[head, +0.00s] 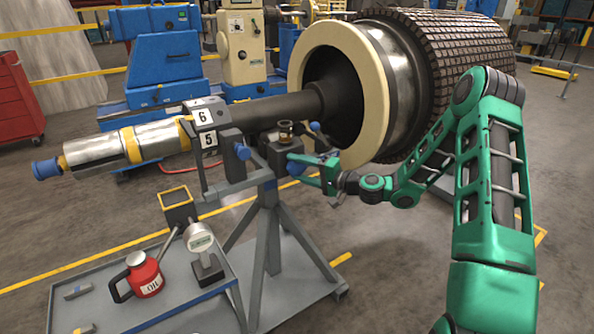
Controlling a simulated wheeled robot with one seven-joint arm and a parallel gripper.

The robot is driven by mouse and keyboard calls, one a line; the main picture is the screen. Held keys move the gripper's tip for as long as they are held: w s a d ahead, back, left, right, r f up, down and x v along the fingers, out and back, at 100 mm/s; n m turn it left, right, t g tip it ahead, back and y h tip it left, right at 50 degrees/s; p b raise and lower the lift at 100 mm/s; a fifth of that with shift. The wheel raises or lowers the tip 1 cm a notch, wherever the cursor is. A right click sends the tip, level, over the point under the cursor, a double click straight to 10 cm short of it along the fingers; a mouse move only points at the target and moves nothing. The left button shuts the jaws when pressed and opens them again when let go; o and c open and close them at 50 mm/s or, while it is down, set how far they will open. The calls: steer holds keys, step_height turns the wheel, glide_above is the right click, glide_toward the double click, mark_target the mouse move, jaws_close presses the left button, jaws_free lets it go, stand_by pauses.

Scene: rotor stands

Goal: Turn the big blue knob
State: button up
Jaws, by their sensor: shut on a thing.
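A blue knob (295,168) sits on the dark block of the rotor stand, at the middle of the head view. My gripper (303,170) reaches in from the right and is shut on this knob. The fingers partly cover the knob, so its turn angle cannot be told. Another blue knob (242,152) shows on the stand to the left, and a small blue one (314,126) sits just above my gripper. A blue cap (46,169) is on the shaft's left end.
The large rotor (330,92) lies across the stand, close behind my gripper. A grey cart (185,318) at the lower left holds a red oil can (144,273) and a gauge (203,250). A red cabinet (18,100) stands far left.

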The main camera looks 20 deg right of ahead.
steer(key=o, duration=1.1)
steer(key=shift+w+d+f, duration=0.1)
steer(key=shift+d+f, duration=0.1)
steer(key=shift+d, duration=0.1)
steer(key=shift+c, duration=0.2)
steer(key=shift+a, duration=0.15)
steer(key=shift+r, duration=0.1)
steer(key=v, duration=1)
steer(key=shift+s+d, duration=0.3)
